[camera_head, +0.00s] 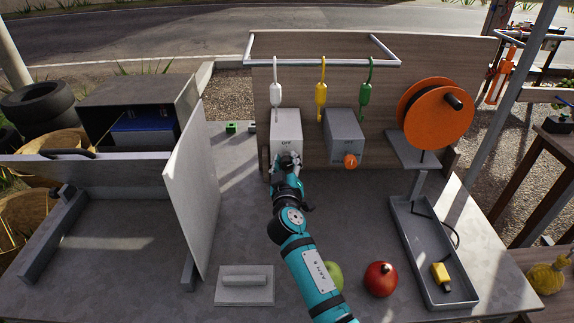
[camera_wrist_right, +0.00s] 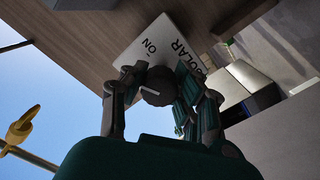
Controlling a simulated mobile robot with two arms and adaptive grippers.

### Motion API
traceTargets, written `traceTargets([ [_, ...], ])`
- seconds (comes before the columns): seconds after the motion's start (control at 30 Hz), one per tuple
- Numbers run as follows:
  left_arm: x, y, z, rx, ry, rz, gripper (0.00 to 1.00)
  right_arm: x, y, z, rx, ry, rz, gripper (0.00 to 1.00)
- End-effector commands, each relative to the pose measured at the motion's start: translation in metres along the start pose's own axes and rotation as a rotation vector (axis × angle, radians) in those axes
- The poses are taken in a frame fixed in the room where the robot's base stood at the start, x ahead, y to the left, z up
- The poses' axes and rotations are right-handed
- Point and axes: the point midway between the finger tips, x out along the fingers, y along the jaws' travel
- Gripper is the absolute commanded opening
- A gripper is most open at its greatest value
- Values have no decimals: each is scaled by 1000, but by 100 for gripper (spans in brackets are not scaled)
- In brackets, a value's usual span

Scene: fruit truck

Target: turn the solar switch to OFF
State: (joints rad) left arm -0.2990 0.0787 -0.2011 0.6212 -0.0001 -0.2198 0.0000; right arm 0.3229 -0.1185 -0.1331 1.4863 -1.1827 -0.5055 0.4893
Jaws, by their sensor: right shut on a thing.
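The solar switch is a light grey box (camera_head: 286,128) marked OFF at its top, fixed to the wooden back panel. In the right wrist view its plate (camera_wrist_right: 162,45) shows the words ON and SOLAR. Its dark round knob (camera_wrist_right: 157,87) has a short white line pointing toward the left-hand finger in that view. My right gripper (camera_head: 288,160) is at the front of the box. In the wrist view its fingers (camera_wrist_right: 158,92) stand on both sides of the knob, shut on it. The gripper hides the knob in the head view. My left gripper is not in view.
A second grey box (camera_head: 343,135) with an orange knob (camera_head: 350,161) is close on the right. An orange reel (camera_head: 437,113), a tray (camera_head: 404,230), a red fruit (camera_head: 380,279) and an upright panel (camera_head: 191,185) surround the work area.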

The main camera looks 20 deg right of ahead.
Motion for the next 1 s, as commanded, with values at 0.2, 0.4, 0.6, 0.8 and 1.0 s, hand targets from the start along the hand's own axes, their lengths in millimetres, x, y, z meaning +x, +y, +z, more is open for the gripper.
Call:
traceTargets([
  [0.2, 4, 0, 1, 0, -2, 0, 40, 0, 0, -1, -208, 9, 1, 0],
  [0.4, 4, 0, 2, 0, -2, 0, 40, 0, 0, -1, -398, 12, 1, 0],
  [0.6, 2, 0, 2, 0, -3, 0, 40, 0, 0, -2, -589, 17, 2, 0],
  [0.8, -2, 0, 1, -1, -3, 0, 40, 0, 0, -1, -776, 20, 2, 0],
  [1.0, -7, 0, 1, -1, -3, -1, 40, 0, 0, -1, -941, 24, 2, 0],
])
